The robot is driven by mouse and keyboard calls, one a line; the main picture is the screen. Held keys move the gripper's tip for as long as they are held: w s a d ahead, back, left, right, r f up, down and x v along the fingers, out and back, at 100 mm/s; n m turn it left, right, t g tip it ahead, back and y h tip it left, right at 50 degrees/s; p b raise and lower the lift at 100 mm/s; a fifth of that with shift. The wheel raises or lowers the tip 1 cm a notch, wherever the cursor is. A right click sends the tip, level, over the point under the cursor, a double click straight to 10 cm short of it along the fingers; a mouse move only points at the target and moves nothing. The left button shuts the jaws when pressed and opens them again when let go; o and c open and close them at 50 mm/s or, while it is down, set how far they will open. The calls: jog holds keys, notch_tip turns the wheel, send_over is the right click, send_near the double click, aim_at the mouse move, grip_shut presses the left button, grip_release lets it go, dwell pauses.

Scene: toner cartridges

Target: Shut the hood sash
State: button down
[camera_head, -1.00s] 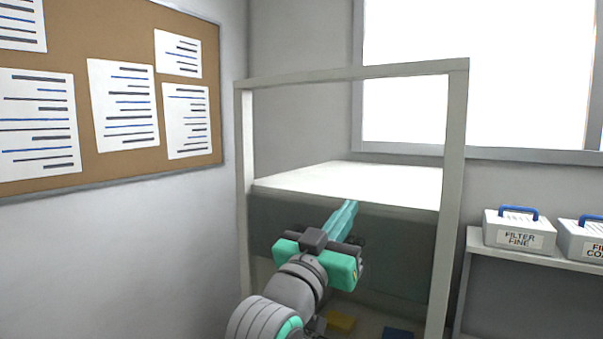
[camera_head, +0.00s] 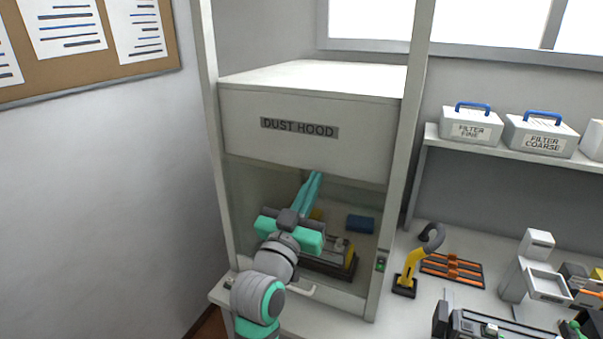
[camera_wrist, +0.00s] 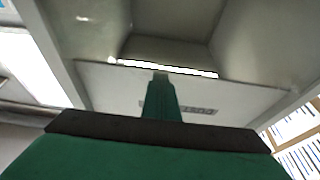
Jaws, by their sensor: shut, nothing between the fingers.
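The dust hood (camera_head: 300,165) stands in the corner between two tall light posts. Its clear sash (camera_head: 245,205) appears lowered across the front opening below the label, with a pale handle bar (camera_head: 300,290) low at the front, partly hidden by my arm. I cannot tell whether its lower edge touches the bottom. My gripper (camera_head: 314,180) is shut and empty, its teal fingers pointing up in front of the opening, just below the label. In the wrist view the shut fingers (camera_wrist: 160,95) point toward the pale hood front, apparently seen upside down.
Inside the hood are a dark-based device (camera_head: 335,262) and a blue block (camera_head: 360,224). Right of it, a yellow hooked tool (camera_head: 410,270) and an orange rack (camera_head: 452,268) stand on the bench (camera_head: 390,320). Filter boxes (camera_head: 472,125) sit on a shelf above. A wall bounds the left.

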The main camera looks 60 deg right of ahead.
jog(key=shift+d+f, duration=0.15)
jog(key=shift+f, duration=0.3)
jog(key=shift+r, duration=0.6)
jog(key=r, duration=0.3)
jog(key=shift+a+r, duration=0.2)
jog(key=shift+r, duration=0.05)
jog(key=v, duration=1)
jog(key=shift+a+r, duration=0.1)
